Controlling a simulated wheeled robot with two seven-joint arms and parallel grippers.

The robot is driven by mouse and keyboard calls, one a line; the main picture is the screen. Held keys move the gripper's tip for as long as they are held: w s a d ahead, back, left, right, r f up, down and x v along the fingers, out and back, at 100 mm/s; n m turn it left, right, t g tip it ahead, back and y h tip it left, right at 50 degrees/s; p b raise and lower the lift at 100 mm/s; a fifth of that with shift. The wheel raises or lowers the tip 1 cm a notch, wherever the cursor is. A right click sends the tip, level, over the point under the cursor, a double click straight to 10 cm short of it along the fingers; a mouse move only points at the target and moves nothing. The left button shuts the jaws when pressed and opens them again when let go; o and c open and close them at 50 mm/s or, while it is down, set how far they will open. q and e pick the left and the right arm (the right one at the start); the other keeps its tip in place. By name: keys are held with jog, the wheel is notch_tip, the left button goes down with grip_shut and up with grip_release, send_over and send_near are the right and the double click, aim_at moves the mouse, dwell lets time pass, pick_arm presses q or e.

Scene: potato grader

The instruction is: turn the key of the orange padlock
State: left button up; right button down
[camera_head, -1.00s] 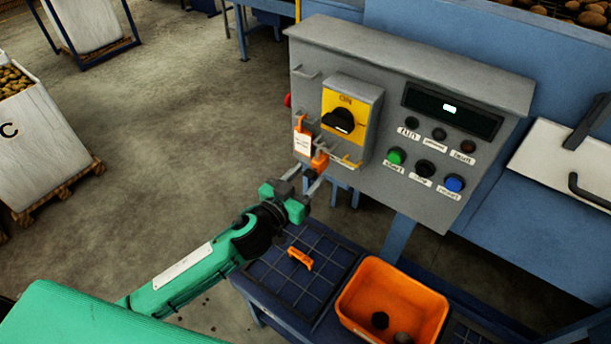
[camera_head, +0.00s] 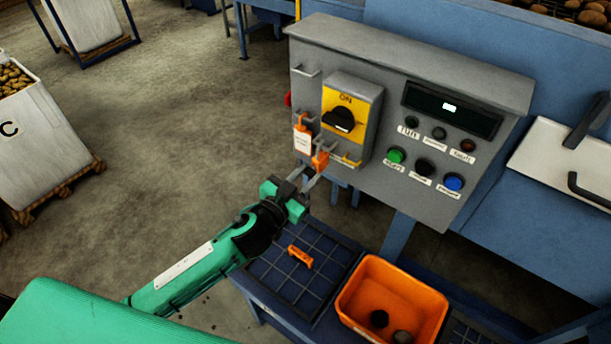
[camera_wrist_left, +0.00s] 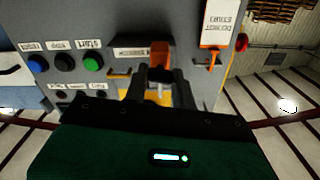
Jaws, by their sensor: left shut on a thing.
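The orange padlock (camera_head: 321,161) hangs at the lower left of the grey control cabinet, below the yellow switch plate. In the left wrist view the padlock (camera_wrist_left: 160,54) is straight ahead, just beyond my fingertips. My left gripper (camera_head: 312,180) reaches up to it from below left. In the left wrist view my left gripper (camera_wrist_left: 160,77) is shut on the padlock's key (camera_wrist_left: 160,91), a small pale piece between the fingers. The fingers hide most of the key, so its angle cannot be told. My right gripper is not in view.
A white tag (camera_head: 302,143) with an orange top hangs left of the padlock. The black rotary switch (camera_head: 340,120) is above. An orange bin (camera_head: 428,301) with dark round objects and an orange piece (camera_head: 300,257) are on the blue table below.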

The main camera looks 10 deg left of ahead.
pick_arm(q)
jog(key=m, duration=0.3)
jog(key=shift+m, duration=0.3)
jog(key=m+p, duration=0.1)
jog(key=m, duration=0.3)
jog(key=shift+m, duration=0.3)
jog(key=m, duration=0.4)
jog(key=shift+p, duration=0.4)
jog(key=shift+m, duration=1.7)
jog(key=o, duration=1)
